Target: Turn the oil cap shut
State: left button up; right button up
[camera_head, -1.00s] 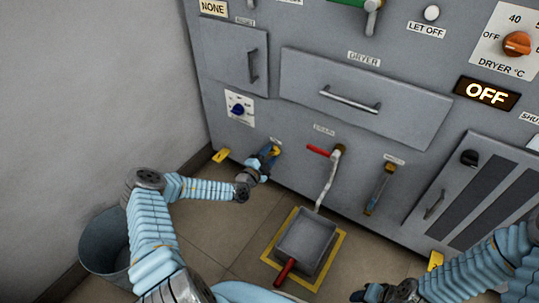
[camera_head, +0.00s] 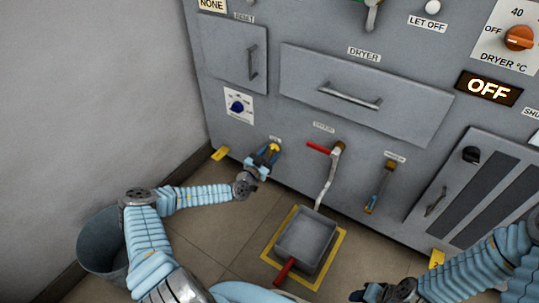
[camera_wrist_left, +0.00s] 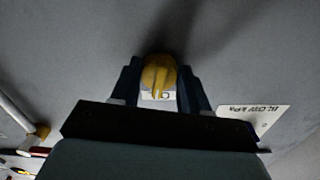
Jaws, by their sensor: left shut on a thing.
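The yellow oil cap (camera_head: 274,149) sits low on the front of the grey machine, under a small label. In the left wrist view the round yellow cap (camera_wrist_left: 159,74) lies between the two dark fingers. My left gripper (camera_head: 267,156) is at the cap and shut on it. The gripper partly hides the cap in the head view. My right gripper (camera_head: 378,293) is at the bottom edge, dark and partly cut off; its fingers cannot be made out.
A red-handled drain valve (camera_head: 319,148) with a pipe is right of the cap. A grey tray (camera_head: 306,240) with a red handle stands on the floor in a yellow square. A sight glass (camera_head: 380,187) is farther right. A grey bin (camera_head: 101,243) stands at left.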

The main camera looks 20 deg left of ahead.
pick_arm(q)
jog(key=shift+f+n, duration=0.1)
jog(key=shift+n, duration=0.9)
jog(key=o, duration=1)
jog(key=s, duration=0.4)
jog(key=s+a, duration=0.1)
jog(key=s, duration=0.4)
jog(key=s+p, duration=0.1)
jog(key=s, duration=0.3)
jog(key=shift+s+a, duration=0.35)
jog(key=shift+a, duration=0.05)
